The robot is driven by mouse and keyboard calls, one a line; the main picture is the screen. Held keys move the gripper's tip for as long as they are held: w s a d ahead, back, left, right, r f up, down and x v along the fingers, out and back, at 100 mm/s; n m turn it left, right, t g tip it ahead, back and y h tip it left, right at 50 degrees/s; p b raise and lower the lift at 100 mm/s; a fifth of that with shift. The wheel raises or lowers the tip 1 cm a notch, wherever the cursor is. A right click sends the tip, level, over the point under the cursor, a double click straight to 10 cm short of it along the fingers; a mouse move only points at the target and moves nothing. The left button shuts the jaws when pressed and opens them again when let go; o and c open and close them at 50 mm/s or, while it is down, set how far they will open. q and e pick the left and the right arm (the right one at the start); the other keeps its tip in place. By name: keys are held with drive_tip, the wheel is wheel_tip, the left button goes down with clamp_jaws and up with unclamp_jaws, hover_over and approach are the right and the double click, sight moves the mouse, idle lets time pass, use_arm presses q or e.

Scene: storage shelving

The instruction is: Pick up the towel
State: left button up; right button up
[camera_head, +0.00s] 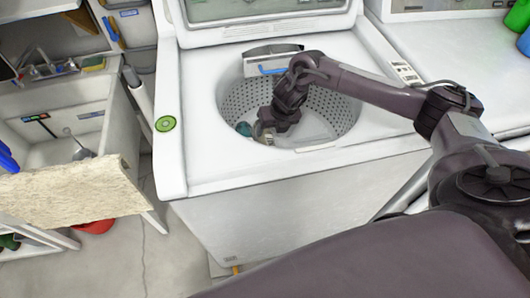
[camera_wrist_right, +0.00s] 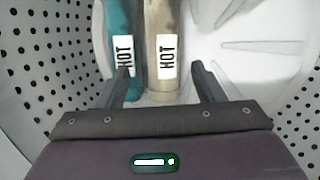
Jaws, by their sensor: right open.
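My right gripper (camera_head: 268,130) reaches down into the open washer drum (camera_head: 232,102). In the right wrist view the gripper (camera_wrist_right: 160,72) is open. A beige long item with a white HOT label (camera_wrist_right: 161,20) lies between its two fingers. A teal long item with a HOT label (camera_wrist_right: 121,22) lies just left of it, partly behind the left finger. I cannot tell whether either item is the towel, or whether the fingers touch them. In the head view the teal item (camera_head: 243,129) shows at the drum's left bottom. My left gripper is out of view.
The washer's white top (camera_head: 180,168) and the drum's perforated wall surround my right gripper closely. Green and blue items (camera_head: 516,16) sit at the top right.

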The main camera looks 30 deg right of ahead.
sight(268, 141)
drive_tip(key=x, duration=0.7)
drive_tip(key=shift+d+f, duration=0.1)
drive_tip(key=shift+f, duration=0.6)
drive_tip(key=shift+s+f, duration=0.25)
drive_tip(key=shift+f, duration=0.05)
drive_tip(key=shift+w+f, duration=0.15)
drive_tip(key=shift+w, duration=0.05)
drive_tip(key=c, duration=0.7)
drive_tip(key=shift+c, duration=0.3)
